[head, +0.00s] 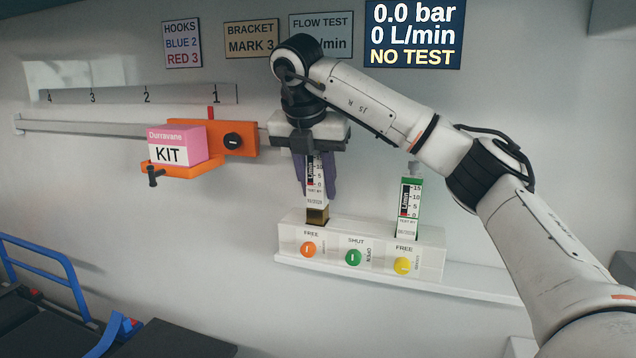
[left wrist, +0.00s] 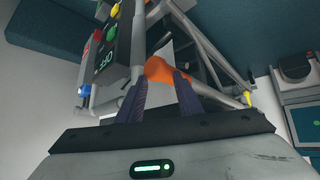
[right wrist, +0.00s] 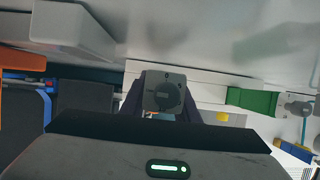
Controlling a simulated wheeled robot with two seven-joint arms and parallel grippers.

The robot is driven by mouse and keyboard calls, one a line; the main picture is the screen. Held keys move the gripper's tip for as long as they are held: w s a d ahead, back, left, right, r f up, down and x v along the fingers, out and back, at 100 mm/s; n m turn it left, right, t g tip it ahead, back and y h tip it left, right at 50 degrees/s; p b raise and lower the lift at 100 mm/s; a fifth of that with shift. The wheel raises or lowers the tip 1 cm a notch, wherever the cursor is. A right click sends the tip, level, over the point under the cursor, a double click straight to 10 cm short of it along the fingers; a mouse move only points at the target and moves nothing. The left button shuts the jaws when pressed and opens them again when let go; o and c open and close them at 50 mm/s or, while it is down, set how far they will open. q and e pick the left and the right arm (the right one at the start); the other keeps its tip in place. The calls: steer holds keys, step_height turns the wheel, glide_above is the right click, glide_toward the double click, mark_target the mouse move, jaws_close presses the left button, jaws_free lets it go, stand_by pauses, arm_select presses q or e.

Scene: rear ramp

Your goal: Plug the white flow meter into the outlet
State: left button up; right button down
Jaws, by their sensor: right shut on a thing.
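The white flow meter (head: 316,198) is upright between the purple fingers of my right gripper (head: 318,188), which is shut on it. Its brown lower end meets the top of the white outlet block (head: 432,247) at the left station, above the orange knob (head: 308,250); I cannot tell whether it is seated. In the right wrist view a dark grey cap (right wrist: 163,92) shows between the fingers. The left station reads FREE, the middle one with a green knob (head: 353,257) reads SHUT. My left gripper (left wrist: 160,85) is open and empty, seen only in the left wrist view.
A green flow meter (head: 410,208) stands at the right station, above a yellow knob (head: 402,266). A wall rail (head: 80,127) carries an orange bracket (head: 240,138) and a pink kit box (head: 177,143). A screen (head: 413,34) reads 0.0 bar, 0 L/min, NO TEST.

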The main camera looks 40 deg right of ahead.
mark_target(319, 200)
arm_select(q)
steer(key=shift+f+b, duration=0.45)
steer(key=shift+f, duration=0.05)
arm_select(e)
steer(key=shift+f, duration=0.65)
arm_select(q)
steer(key=shift+f+b, duration=0.2)
steer(key=shift+b, duration=0.7)
arm_select(e)
steer(key=shift+s+f, duration=0.15)
steer(key=shift+f, duration=1)
steer(key=c, duration=1.3)
jaws_free()
arm_select(q)
steer(key=shift+r, duration=0.1)
arm_select(e)
steer(key=shift+r, duration=0.1)
